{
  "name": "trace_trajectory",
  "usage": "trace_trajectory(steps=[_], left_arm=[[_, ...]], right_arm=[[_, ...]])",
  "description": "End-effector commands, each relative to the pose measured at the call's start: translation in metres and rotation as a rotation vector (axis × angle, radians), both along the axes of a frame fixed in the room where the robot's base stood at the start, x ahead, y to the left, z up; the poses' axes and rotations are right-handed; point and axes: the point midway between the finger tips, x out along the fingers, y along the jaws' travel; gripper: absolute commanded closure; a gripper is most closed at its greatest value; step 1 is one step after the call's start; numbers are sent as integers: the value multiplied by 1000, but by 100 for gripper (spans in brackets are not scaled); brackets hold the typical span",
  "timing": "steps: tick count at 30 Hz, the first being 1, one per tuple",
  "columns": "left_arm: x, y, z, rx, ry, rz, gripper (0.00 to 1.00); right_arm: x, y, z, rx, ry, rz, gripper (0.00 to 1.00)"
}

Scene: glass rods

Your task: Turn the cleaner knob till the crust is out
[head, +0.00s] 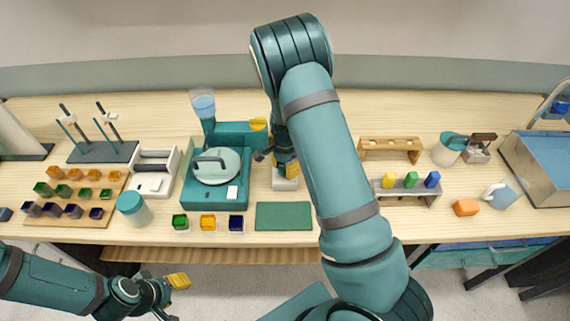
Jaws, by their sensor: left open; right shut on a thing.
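My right gripper (284,165) reaches down from the large teal arm in the middle of the head view. It is shut over a small white block-like device (285,183), which seems to be the cleaner. The knob is hidden under the fingers and arm, so its turn cannot be seen, and no crust is visible. My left gripper (173,298) is open and empty in front of the table's edge at the lower left, its fingertip yellow.
A teal machine (188,188) with a round lid stands just left of the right gripper. A green mat (284,216) and small colored blocks lie in front.

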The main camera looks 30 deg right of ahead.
Motion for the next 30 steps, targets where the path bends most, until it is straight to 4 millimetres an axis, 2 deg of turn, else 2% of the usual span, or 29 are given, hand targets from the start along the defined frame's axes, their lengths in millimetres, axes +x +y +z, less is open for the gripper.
trace_trajectory(steps=[10, 26, 27, 29, 30], left_arm=[[0, 1, 9, -1, 0, 1, 53], [0, 1, 10, -2, 0, 1, 53], [0, 1, 10, -2, 0, 1, 53], [0, 1, 10, -2, 0, 1, 53], [0, 1, 10, -1, 0, 1, 53]], right_arm=[[1, -1, 1, -3, -3, -132, 95], [0, -2, 0, -3, -2, -151, 95], [0, -2, 0, -3, -2, -151, 43], [0, -1, 0, -2, -2, -151, 25], [0, -1, 0, -2, -2, -151, 25]])
